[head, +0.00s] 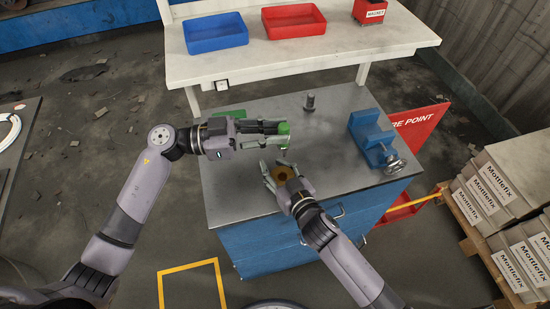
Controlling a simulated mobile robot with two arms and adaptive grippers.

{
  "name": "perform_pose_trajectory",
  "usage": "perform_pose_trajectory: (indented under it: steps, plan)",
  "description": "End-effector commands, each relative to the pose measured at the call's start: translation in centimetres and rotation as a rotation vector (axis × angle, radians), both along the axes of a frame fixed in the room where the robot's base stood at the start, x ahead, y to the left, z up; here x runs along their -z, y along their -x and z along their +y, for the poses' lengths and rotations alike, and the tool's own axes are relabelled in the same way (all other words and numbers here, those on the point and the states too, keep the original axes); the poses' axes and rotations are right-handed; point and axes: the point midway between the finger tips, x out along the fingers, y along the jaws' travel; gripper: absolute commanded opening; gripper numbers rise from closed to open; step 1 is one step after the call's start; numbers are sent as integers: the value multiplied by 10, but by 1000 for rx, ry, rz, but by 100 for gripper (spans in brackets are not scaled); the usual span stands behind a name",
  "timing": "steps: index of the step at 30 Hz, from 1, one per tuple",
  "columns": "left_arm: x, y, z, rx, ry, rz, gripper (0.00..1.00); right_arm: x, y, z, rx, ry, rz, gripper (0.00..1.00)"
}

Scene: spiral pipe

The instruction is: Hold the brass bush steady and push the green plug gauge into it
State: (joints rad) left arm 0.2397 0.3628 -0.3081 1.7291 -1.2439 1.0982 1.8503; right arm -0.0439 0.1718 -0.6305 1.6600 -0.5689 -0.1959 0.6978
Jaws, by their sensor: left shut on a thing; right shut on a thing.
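The green plug gauge (284,128) is held between the fingertips of my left gripper (282,134), above the workbench. My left gripper is shut on it, and the fingers cover part of it. The brass bush (283,174) is in my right gripper (276,171), which is shut around it, below the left gripper in the picture. The bush's dark round opening faces up toward the camera. The gauge and the bush are apart, with the gauge higher in the picture. I cannot tell the height of the bush over the bench top.
The grey-topped blue workbench (235,187) carries a blue vise (370,135) at right, a dark upright cylinder (310,103) at the back and a green flat item (230,113). Behind is a white shelf (340,52) with a blue tray (215,33) and a red tray (294,20).

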Motion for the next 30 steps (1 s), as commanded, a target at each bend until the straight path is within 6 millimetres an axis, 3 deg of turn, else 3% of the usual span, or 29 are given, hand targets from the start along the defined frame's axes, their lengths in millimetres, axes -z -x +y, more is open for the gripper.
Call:
perform_pose_trajectory:
  steps: [21, 30]
  plan:
    - [62, 3, 2, 36, 21, -4, 0, 3, 0, -2, 2, 7, 4, 0]
    - [77, 4, 2, 44, 26, -9, 0, 3, 0, -2, 2, 7, 4, 0]
